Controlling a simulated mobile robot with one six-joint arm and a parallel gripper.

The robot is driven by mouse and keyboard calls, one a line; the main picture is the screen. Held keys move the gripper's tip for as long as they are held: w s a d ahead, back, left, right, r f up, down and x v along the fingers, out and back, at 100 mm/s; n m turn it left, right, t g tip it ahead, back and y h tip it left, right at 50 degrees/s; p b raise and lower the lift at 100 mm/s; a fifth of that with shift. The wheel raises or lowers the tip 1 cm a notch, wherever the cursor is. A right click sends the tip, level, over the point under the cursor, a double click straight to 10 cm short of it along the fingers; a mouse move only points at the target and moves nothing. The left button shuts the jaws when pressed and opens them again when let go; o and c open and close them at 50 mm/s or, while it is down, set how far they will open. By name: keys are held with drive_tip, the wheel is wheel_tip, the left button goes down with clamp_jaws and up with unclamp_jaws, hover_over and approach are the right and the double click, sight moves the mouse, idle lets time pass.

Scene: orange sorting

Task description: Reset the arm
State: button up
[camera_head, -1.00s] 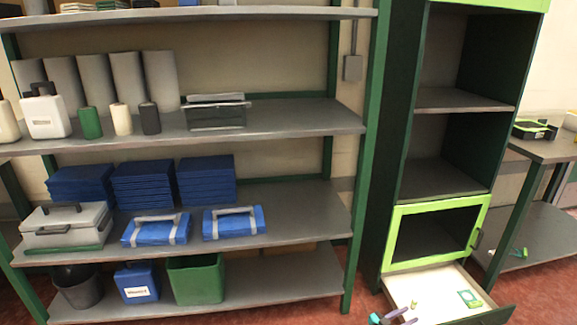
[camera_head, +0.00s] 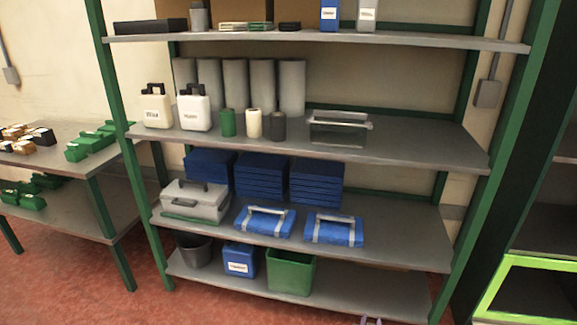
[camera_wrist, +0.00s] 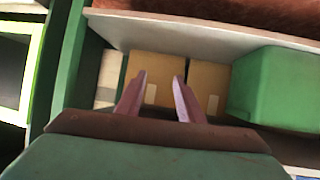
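My gripper (camera_wrist: 160,97) shows in the wrist view with its two purple-pink fingers apart and nothing between them. Beyond the fingers are cardboard boxes on a shelf, with a gap between them and my gripper that I cannot measure. The rest of my arm is out of that view.
A green-framed shelving unit (camera_head: 400,150) fills the head view. A green bin (camera_head: 290,272) stands on its lowest shelf; a green bin (camera_wrist: 275,90) is right of my fingers in the wrist view. A side table (camera_head: 60,165) with small boxes is left, a green-framed cabinet (camera_head: 497,290) right.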

drive_tip(key=s+a+f+n+g+y+p, duration=0.1)
drive_tip(key=s+a+n+g+y+p, duration=0.15)
drive_tip(key=s+a, duration=0.65)
drive_tip(key=s+a+f+n+g+y+p, duration=0.1)
drive_tip(key=s+a+n+g+y, duration=0.25)
drive_tip(key=s+a, duration=0.45)
drive_tip(key=s+r+m+g, duration=0.1)
drive_tip(key=s+r+g, duration=0.2)
drive_tip(key=s+g, duration=0.7)
drive_tip(key=s, duration=1.2)
drive_tip(key=shift+s+a+r+m+g+h, duration=0.25)
drive_tip(key=shift+a+r+m+g+h, duration=0.05)
drive_tip(key=shift+r+g, duration=0.1)
